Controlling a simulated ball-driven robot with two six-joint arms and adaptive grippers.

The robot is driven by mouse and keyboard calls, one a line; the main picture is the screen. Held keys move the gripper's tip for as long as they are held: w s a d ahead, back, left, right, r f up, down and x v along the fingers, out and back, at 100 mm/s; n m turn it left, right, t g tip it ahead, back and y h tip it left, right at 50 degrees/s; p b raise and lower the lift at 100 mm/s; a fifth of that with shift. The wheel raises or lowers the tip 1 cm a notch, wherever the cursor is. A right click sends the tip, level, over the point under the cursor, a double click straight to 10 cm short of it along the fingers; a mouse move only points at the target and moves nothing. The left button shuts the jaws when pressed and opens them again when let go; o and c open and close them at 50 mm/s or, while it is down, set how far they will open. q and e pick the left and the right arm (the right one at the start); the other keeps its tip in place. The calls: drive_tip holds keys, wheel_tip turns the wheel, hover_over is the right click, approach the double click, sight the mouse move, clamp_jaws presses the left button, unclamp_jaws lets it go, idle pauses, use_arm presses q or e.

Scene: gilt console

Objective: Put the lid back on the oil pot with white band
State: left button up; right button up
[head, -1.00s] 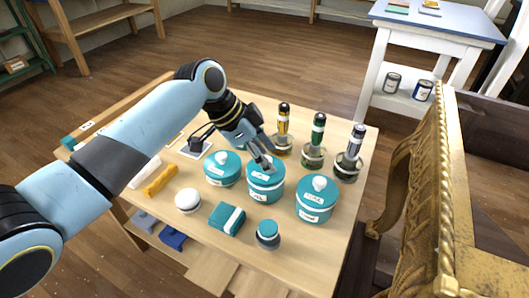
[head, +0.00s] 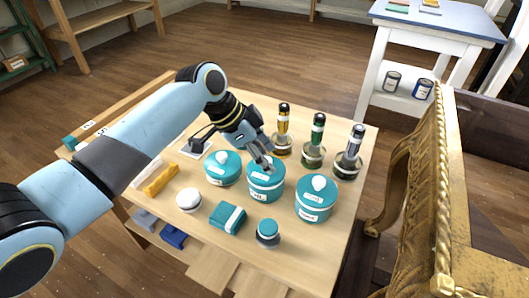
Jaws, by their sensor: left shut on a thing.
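Three round teal pots with white labels stand on the wooden table: a left pot (head: 223,170), a middle pot (head: 265,192) and a right pot (head: 313,205). The left and right pots have lids with white knobs. My left gripper (head: 264,162) reaches down over the middle pot and is shut on its teal lid (head: 257,175), around the knob, which the fingers hide. The lid is at the top of the middle pot; I cannot tell whether it is fully seated. I cannot clearly make out which pot has the white band. My right gripper is out of view.
A gilt chair (head: 435,190) borders the right.

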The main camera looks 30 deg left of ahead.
use_arm(q)
drive_tip(key=shift+p, duration=0.3)
idle(0.5)
idle(0.4)
drive_tip(key=o, duration=1.6)
drive_tip(key=shift+c, duration=0.2)
wheel_tip(320, 180, up, 7)
drive_tip(key=p, duration=0.7)
clamp_jaws()
